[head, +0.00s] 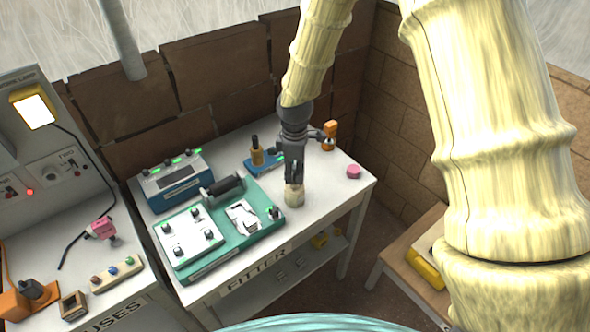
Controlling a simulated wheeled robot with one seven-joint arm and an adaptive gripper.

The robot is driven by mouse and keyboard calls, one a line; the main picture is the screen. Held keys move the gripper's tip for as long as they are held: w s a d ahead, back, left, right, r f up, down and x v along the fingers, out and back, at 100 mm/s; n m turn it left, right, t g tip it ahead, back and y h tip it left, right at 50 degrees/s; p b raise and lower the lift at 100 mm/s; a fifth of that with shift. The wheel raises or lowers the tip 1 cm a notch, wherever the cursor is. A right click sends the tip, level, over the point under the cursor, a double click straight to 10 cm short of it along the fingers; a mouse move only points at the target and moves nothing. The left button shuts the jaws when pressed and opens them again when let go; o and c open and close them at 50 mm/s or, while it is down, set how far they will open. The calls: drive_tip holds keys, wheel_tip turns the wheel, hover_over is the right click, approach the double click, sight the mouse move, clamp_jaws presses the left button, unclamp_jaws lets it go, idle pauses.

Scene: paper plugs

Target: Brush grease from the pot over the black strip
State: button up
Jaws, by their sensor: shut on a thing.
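My gripper (294,177) points down at the front right part of the table marked FITTER. It is shut on a slim dark thing, probably the brush, mostly hidden between the fingers. A small cream, cup-like pot (295,196) is directly below the fingertips. I cannot tell whether the held thing is inside it or just above it. A black bar (224,186), the likeliest black strip, lies across grey brackets at the back of the green fixture (237,241), left of my gripper.
A blue instrument box (180,188) with green lights stands at the back left. A blue stand with a yellow-brown cylinder (257,157) is behind the fixture. A pink round thing (354,172) and an orange thing (330,129) are to the right. Brick walls (220,70) close the back.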

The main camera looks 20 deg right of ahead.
idle(0.6)
drive_tip(key=shift+r+p, duration=2.65)
drive_tip(key=shift+r, duration=0.85)
